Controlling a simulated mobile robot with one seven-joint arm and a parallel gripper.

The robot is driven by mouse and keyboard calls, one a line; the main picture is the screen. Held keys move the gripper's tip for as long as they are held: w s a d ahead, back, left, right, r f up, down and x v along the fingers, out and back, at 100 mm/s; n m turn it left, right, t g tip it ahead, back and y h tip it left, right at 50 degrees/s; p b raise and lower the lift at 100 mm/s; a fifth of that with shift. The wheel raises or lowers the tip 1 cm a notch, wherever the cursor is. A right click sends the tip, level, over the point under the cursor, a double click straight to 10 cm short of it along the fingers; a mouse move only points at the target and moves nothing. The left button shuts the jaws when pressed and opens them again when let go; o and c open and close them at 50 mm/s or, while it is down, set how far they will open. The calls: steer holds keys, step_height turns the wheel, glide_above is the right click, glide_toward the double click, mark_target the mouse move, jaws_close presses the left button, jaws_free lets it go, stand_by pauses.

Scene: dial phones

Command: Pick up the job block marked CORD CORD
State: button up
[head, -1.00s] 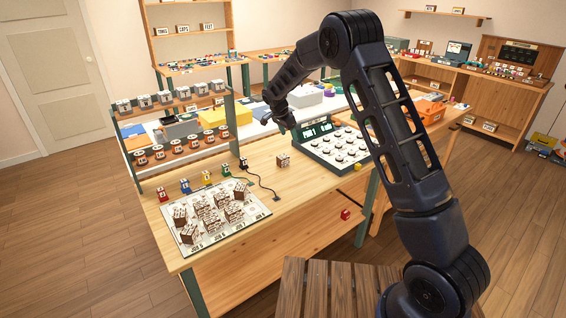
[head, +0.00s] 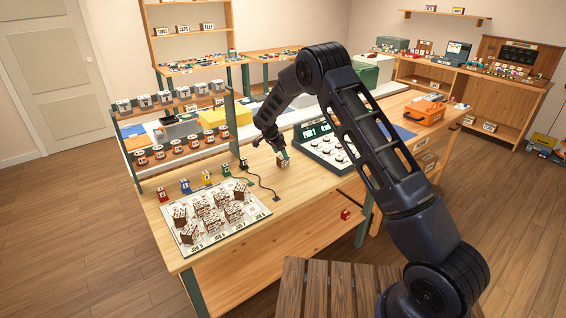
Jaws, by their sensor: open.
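Several brown and white job blocks (head: 213,212) stand grouped on the white board (head: 222,234) at the front left of the bench. Their markings are too small to read, so I cannot tell which one is marked CORD CORD. One separate block (head: 283,162) stands on the bare wood to the left of the dial panel (head: 327,146). My gripper (head: 271,146) is open, pointing down just above and behind this lone block. The fingers are small and dark here, and I cannot tell whether they touch the block.
A black cord (head: 262,186) lies on the bench between the board and the lone block. Small colored blocks (head: 206,177) line the board's back edge. A shelf rack (head: 172,142) stands at the left. A red block (head: 345,214) sits below the bench top.

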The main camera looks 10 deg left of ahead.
mark_target(283, 161)
steer(key=x, duration=0.5)
steer(key=shift+w+a+r, duration=0.1)
steer(key=shift+w, duration=0.15)
steer(key=shift+c, duration=0.4)
steer(key=c, duration=1)
